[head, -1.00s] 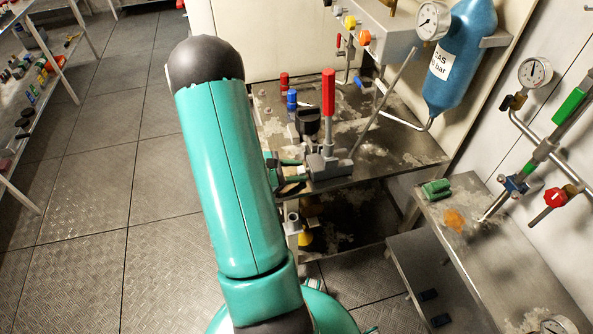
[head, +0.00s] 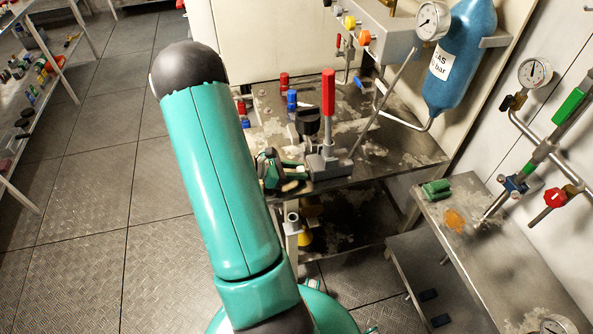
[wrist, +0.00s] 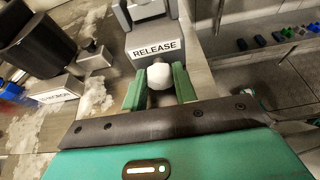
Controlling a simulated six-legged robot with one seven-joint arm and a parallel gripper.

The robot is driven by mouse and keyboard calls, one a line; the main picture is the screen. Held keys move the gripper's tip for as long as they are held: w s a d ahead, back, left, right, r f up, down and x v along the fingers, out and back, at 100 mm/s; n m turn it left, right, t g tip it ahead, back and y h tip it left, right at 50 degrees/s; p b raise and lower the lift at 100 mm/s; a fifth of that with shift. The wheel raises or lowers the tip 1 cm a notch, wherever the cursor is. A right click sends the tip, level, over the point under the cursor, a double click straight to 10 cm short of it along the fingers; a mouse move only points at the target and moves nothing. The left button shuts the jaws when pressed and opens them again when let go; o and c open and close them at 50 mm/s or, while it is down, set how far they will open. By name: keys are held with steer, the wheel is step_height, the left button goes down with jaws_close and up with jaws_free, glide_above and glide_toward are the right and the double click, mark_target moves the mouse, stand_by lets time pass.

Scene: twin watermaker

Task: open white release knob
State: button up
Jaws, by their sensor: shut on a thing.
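The white release knob (wrist: 160,76) is a round white ball in front of a grey block (wrist: 152,48) labelled RELEASE in the wrist view. My gripper (wrist: 160,88) has its two green fingers shut on the knob, one on each side. In the head view my gripper (head: 288,174) is at the front edge of the metal bench, beside the grey block (head: 327,165) with the upright red lever (head: 328,95). The knob is too small and too covered to make out surely in the head view.
The metal bench (head: 405,152) also holds a black cylinder (wrist: 32,42), a blue-topped part (head: 292,98) and a red one (head: 284,80). A thin metal pipe (head: 385,100) slants up beside the lever. A lower bench (head: 510,270) stands at the right. Floor at left is clear.

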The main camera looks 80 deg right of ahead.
steer(key=shift+n+g+y, duration=0.3)
steer(key=shift+n+y, duration=0.1)
steer(key=shift+n, duration=0.2)
steer(key=o, duration=0.7)
steer(key=shift+w, duration=0.1)
